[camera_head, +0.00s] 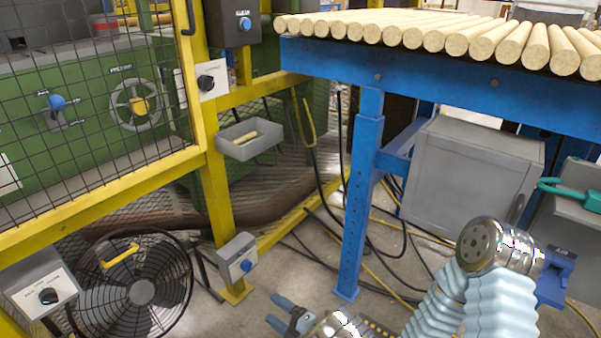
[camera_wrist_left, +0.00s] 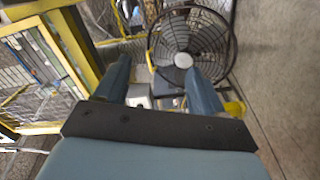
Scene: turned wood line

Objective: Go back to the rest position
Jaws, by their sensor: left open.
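My left gripper (camera_head: 279,312) is low in the head view, near the bottom edge, with its short blue-grey fingers pointing left over the floor. In the left wrist view its two fingers (camera_wrist_left: 158,70) stand apart with nothing between them, so it is open and empty. A jointed arm part of mine with pale blue ribbed sleeves and a chrome end fills the lower right of the head view. My right gripper does not show in either view.
A blue table (camera_head: 450,82) bears a row of turned wood rods (camera_head: 470,38). Under it stands a grey cabinet (camera_head: 470,175). A yellow-framed mesh guard (camera_head: 100,185) is at the left, with a black fan (camera_head: 130,290) below. Cables cross the floor.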

